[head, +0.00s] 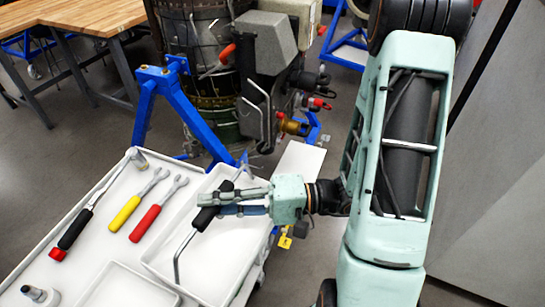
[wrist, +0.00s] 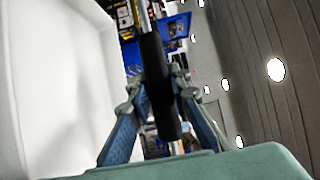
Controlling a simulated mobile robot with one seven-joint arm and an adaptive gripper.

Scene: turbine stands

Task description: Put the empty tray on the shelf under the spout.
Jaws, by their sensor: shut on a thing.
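My gripper (head: 212,203) is shut on the black handle of a bent metal crank tool (head: 203,219), held above a white tray (head: 235,262) on the cart. In the wrist view, the black handle (wrist: 155,75) lies between my gripper's fingers (wrist: 157,92). The tool's bent rod hangs down over the tray; whether it touches the tray is unclear. No other item shows in that tray, though my gripper and the tool cover part of it. A small brass spout (head: 293,127) sits at the engine's lower right, above a pale shelf (head: 301,160).
The white cart top (head: 95,225) holds a ratchet (head: 78,228), a yellow-handled wrench (head: 126,212) and a red-handled wrench (head: 147,222). Another shallow white tray (head: 118,288) is at the front. A blue stand (head: 165,85) carries the engine. A grey wall is at right.

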